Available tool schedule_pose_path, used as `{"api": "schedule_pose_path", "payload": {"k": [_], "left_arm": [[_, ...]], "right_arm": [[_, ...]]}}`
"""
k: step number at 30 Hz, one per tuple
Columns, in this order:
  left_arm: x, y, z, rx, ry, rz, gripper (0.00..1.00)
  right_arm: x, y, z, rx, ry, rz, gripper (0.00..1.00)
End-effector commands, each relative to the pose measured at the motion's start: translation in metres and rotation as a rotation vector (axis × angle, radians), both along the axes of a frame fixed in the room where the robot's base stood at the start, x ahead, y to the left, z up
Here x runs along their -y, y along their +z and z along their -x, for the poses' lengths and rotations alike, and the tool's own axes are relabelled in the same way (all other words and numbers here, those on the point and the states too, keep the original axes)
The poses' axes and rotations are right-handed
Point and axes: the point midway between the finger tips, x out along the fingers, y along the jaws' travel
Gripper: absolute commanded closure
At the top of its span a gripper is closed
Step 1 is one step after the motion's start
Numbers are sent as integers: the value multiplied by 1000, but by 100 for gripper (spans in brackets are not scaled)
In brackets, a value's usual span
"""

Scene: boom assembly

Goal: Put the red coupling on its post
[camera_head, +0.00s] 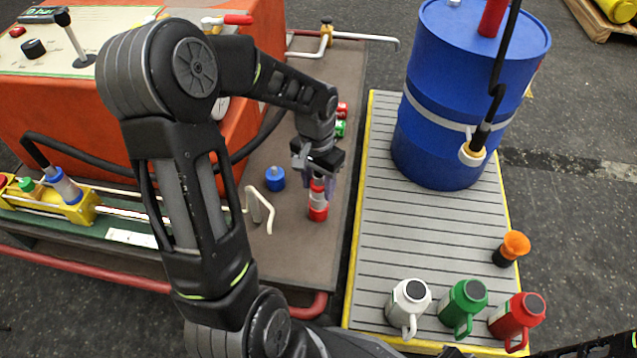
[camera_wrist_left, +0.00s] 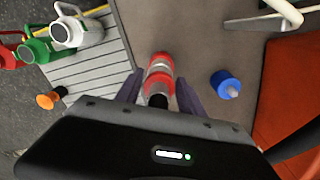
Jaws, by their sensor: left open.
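The red coupling (camera_head: 317,213) stands upright on the brown deck, with a pale band between its red parts. In the left wrist view, the red coupling (camera_wrist_left: 161,61) has a dark end toward the camera. My left gripper (camera_head: 317,187) is above it, pointing down with its fingers around the upper part. In the left wrist view, my left gripper (camera_wrist_left: 158,80) is open, with one purple finger on each side of the coupling. Contact cannot be told. I cannot make out which post is the red one's. My right gripper is not in view.
A blue coupling (camera_head: 275,179) stands left of the gripper. Small red (camera_head: 342,109) and green (camera_head: 340,128) pieces lie behind it. A bent white pipe (camera_head: 260,208) rises nearby. The slatted platform (camera_head: 400,215) holds a blue drum (camera_head: 440,150) and white, green and red jugs.

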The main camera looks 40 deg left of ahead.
Motion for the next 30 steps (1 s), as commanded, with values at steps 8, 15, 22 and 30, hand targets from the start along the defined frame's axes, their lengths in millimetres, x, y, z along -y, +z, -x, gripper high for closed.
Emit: {"api": "schedule_pose_path", "payload": {"k": [8, 15, 22, 30], "left_arm": [[-1, 28, -1, 2, -1, 0, 54], [-1, 49, -1, 2, 0, 0, 54], [-2, 69, 0, 1, 0, 0, 54], [-3, 93, -1, 2, 0, 0, 54]], "right_arm": [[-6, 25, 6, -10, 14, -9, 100], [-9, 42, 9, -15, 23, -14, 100], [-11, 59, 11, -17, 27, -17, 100], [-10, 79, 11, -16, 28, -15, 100]]}}
